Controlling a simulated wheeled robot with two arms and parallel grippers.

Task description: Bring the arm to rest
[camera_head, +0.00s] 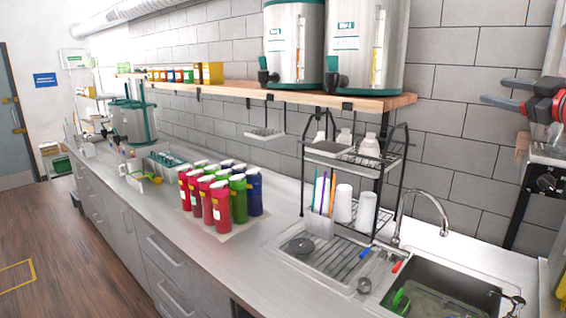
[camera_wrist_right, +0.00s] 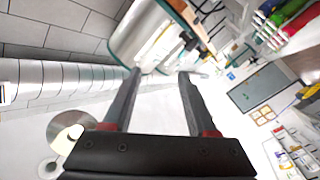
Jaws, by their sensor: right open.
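My right gripper (camera_head: 497,91) is at the right edge of the head view, raised above the sink and in front of the tiled wall. It has black fingers with red parts at their bases. In the right wrist view the two fingers of this gripper (camera_wrist_right: 160,73) stand apart with nothing between them. The gripper holds nothing and is clear of the counter. My left gripper is in neither view.
A sink (camera_head: 440,290) and faucet (camera_head: 428,200) are at lower right, beside a wire rack (camera_head: 352,158) with cups. A wooden shelf (camera_head: 290,94) carries two metal dispensers. Several colored bottles (camera_head: 220,205) stand mid-counter. The counter front (camera_head: 255,260) is bare.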

